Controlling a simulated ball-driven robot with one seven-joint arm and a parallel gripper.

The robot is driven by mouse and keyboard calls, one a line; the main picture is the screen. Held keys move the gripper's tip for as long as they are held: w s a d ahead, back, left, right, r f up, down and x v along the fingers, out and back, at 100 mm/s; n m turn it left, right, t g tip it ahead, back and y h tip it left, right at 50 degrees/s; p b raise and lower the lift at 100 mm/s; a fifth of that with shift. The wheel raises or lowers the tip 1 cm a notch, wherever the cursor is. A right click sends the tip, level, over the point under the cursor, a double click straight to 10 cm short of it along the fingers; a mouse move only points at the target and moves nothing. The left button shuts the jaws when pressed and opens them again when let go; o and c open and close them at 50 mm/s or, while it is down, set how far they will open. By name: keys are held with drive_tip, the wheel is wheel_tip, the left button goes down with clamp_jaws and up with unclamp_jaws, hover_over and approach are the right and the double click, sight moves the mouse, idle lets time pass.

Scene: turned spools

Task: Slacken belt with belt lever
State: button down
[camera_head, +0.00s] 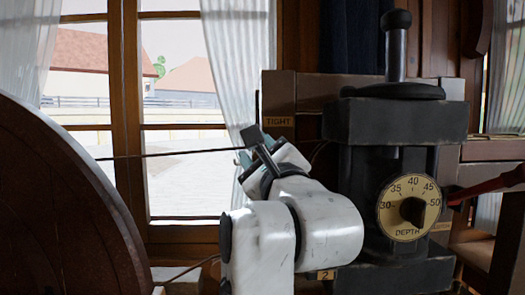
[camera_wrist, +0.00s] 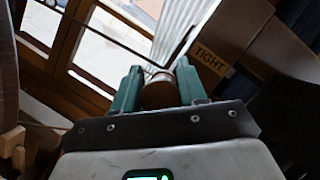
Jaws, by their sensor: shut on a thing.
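My gripper (camera_wrist: 160,70) has two green fingers, shut on a rounded brown knob (camera_wrist: 160,93), which looks like the handle of the belt lever. The rest of the lever is hidden. In the head view my gripper (camera_head: 243,158) is mostly behind my white wrist, near the "TIGHT" label (camera_head: 279,122). The label also shows in the wrist view (camera_wrist: 211,59), just right of the knob. A thin dark belt (camera_head: 170,154) runs from the big dark wheel (camera_head: 60,190) towards my gripper. A lower strand (camera_head: 190,270) runs below it.
A dark machine block with a round "DEPTH" dial (camera_head: 413,208) stands right of my arm. A black ball-topped post (camera_head: 396,45) rises above it. A red bar (camera_head: 485,186) sticks out at the right. A window (camera_head: 180,100) with white curtains is behind.

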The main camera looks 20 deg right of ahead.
drive_tip(key=w+a+f+n+g+y, duration=0.2)
drive_tip(key=a+f+n, duration=0.3)
drive_tip(key=a+n, duration=0.2)
drive_tip(key=shift+w+a+f+n+p, duration=0.25)
drive_tip(key=shift+w+a+n+p, duration=0.1)
drive_tip(key=shift+a, duration=0.35)
drive_tip(key=c, duration=0.7)
unclamp_jaws()
drive_tip(key=shift+a, duration=0.1)
drive_tip(key=s+b, duration=0.2)
drive_tip(key=s, duration=0.8)
drive_tip(key=shift+s+d+f, duration=0.4)
drive_tip(key=shift+d+f, duration=0.05)
drive_tip(key=shift+r, duration=0.1)
